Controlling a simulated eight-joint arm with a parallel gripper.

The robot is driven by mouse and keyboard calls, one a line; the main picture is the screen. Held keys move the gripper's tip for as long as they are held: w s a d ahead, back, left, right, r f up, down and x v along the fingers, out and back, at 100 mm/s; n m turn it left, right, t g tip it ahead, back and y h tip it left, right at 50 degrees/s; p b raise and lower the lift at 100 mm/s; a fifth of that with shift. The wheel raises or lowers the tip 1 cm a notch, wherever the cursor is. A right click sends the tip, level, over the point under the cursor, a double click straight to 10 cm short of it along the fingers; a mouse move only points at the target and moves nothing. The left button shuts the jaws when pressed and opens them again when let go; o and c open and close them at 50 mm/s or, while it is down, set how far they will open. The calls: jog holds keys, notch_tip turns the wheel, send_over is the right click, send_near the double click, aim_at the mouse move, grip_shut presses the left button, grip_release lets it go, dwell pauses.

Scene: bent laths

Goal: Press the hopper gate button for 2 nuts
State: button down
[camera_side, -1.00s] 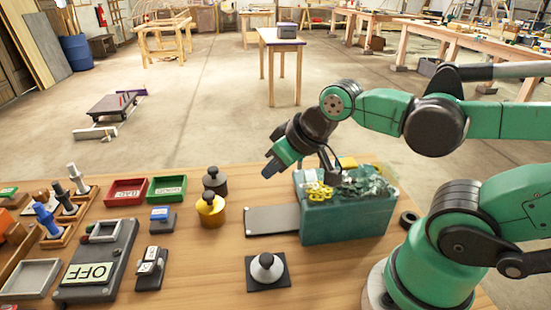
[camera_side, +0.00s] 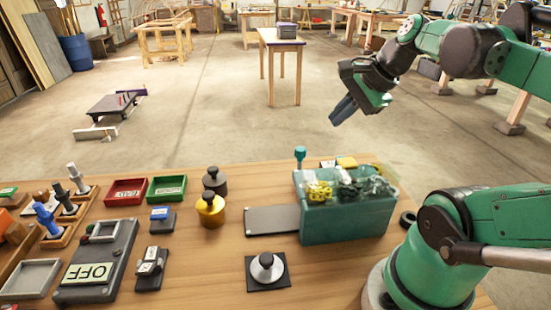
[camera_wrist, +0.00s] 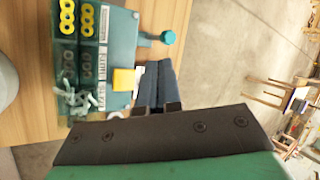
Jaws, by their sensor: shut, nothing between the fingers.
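The teal hopper box (camera_side: 345,222) stands at the right of the wooden table, with yellow nuts (camera_side: 318,191) and dark and grey pieces in its top. In the wrist view the box (camera_wrist: 122,30) shows labels, a yellow block (camera_wrist: 124,79) and a teal round knob (camera_wrist: 168,37) at its side. The knob (camera_side: 300,153) and block (camera_side: 346,162) also show behind the box in the side view. I cannot tell which part is the gate button. My gripper (camera_side: 343,112) is shut and empty, in the air above and behind the box; its fingers show in the wrist view (camera_wrist: 158,68).
A flat grey plate (camera_side: 272,219) lies left of the box. A silver knob on a black plate (camera_side: 266,268) is in front. A yellow weight (camera_side: 211,210), red tray (camera_side: 126,192), green tray (camera_side: 167,189) and OFF-marked panel (camera_side: 118,250) stand left. Air around my gripper is clear.

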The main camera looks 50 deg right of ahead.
aim_at(344, 159)
jog(key=m, duration=0.2)
jog(key=s+d+r+m, duration=0.1)
jog(key=m, duration=0.1)
jog(key=s+d+r+m, duration=0.1)
jog(key=m, duration=0.1)
jog(key=shift+s+d+r+t, duration=0.15)
jog(key=shift+d+r+t, duration=0.05)
jog(key=shift+d+t, duration=0.1)
jog(key=shift+f, duration=4.45)
jog(key=shift+f, duration=0.4)
jog(key=shift+f, duration=0.75)
jog(key=shift+r, duration=1.2)
